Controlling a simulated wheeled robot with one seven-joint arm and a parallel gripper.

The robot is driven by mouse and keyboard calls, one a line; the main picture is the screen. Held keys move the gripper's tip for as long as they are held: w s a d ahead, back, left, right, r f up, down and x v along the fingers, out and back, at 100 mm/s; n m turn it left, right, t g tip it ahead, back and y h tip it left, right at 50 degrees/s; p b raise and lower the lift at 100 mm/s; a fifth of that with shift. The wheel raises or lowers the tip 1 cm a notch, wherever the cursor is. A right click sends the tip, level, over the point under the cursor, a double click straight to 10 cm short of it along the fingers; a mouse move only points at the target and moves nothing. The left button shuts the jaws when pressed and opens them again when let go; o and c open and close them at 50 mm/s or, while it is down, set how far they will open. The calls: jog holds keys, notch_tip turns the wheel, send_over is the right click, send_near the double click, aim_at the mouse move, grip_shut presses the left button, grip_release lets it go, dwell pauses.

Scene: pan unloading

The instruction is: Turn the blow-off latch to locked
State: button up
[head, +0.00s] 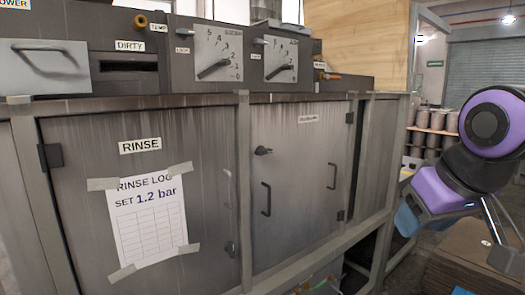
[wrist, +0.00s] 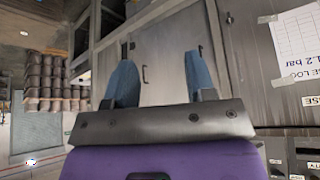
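The grey middle door (head: 295,225) in the head view carries a small white label (head: 308,119), too small to read surely. A black turning latch (head: 263,151) sits at its upper left, its lever roughly level and pointing right. I cannot tell whether that is locked. My gripper shows in the wrist view (wrist: 158,62), with two blue fingers wide apart and nothing between them. It is well away from the door, which lies beyond the fingers. In the head view my arm is at the right, and a blue finger (head: 407,221) shows partly below it.
Two vertical bar handles (head: 266,199) (head: 332,176) are on the same door. The RINSE panel (head: 75,180) with a taped log sheet (head: 148,218) is to the left. Two dials (head: 218,53) (head: 281,60) stand above. Shelved pots (head: 430,120) and a brown box (head: 460,262) are at the right.

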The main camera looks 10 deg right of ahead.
jog(key=o, duration=0.4)
jog(key=w+t, duration=0.1)
jog(key=w, duration=0.3)
jog(key=w+r+t, duration=0.1)
jog(key=w, duration=0.4)
jog(key=w+t, duration=0.1)
jog(key=w, duration=0.4)
jog(key=shift+w+a+r+n+t, duration=0.1)
jog(key=shift+w+r+n+t, duration=0.1)
jog(key=shift+r+n+t, duration=0.15)
jog(key=shift+c, duration=0.2)
jog(key=w+a+n+t+y, duration=0.25)
jog(key=w+t, duration=0.25)
jog(key=w, duration=1)
jog(key=w+a+f+n+t+y, duration=0.1)
jog(key=w+a+f+t+y, duration=0.25)
jog(key=w, duration=0.25)
jog(key=w+a+f+n+t+y, duration=0.1)
jog(key=w+a+f+t+y, duration=0.1)
jog(key=w+a+f+y, duration=0.25)
jog(key=x, duration=1.1)
jog(key=shift+w+d+f, duration=0.2)
jog(key=shift+w+d, duration=0.15)
jog(key=shift+d, duration=0.05)
jog(key=c, duration=0.6)
